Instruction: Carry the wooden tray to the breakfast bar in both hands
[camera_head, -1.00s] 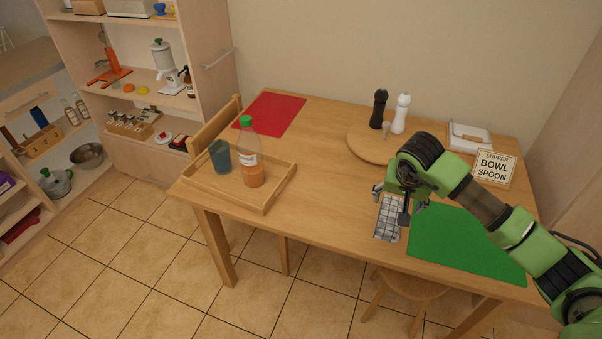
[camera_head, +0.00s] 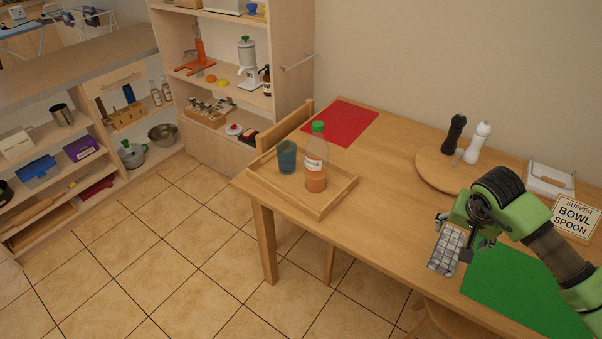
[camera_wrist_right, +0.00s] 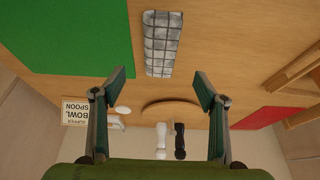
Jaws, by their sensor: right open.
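The wooden tray (camera_head: 334,200) sits on the left end of the wooden table in the head view. It holds a blue-grey cup (camera_head: 287,156) and a bottle (camera_head: 316,160) with a green cap and orange contents, both upright. My right gripper (camera_head: 462,232) is above the table, well to the right of the tray, near a grey checked cloth-like item (camera_head: 446,250). In the right wrist view the right gripper (camera_wrist_right: 162,82) is open, with nothing between its fingers; the checked item (camera_wrist_right: 162,42) lies beyond the fingertips. My left gripper does not show.
A red mat (camera_head: 340,122) lies behind the tray and a green mat (camera_head: 522,290) at the right. A round board (camera_head: 432,172) carries dark and white mills. A supper sign (camera_head: 575,217) stands at right. A grey-topped counter (camera_head: 75,68) with shelves is at left; tiled floor is clear.

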